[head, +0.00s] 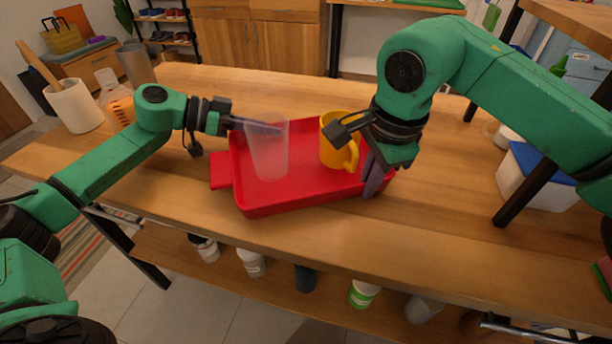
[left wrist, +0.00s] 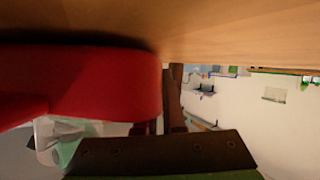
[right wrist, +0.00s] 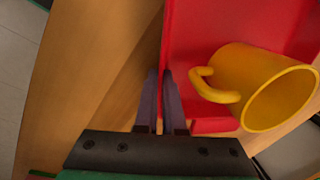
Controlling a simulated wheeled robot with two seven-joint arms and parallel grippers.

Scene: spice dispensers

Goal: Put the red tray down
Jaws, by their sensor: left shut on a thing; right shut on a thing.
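The red tray (head: 310,190) is low over the wooden table, its bottom on or very near the top. A yellow mug (head: 331,140) stands in its right half, handle toward the front. A clear plastic cup (head: 268,160) is upright in its left half. My right gripper (head: 372,180) is shut on the tray's right edge; its two fingers show close together at the tray wall in the right wrist view (right wrist: 160,90). The left wrist view shows the tray's red side (left wrist: 90,85).
A white utensil pot (head: 75,107), a measuring jug (head: 117,105) and a grey cup (head: 136,65) stand at the table's far left. Several bottles sit on the shelf below. The table (head: 440,210) is clear right of and in front of the tray.

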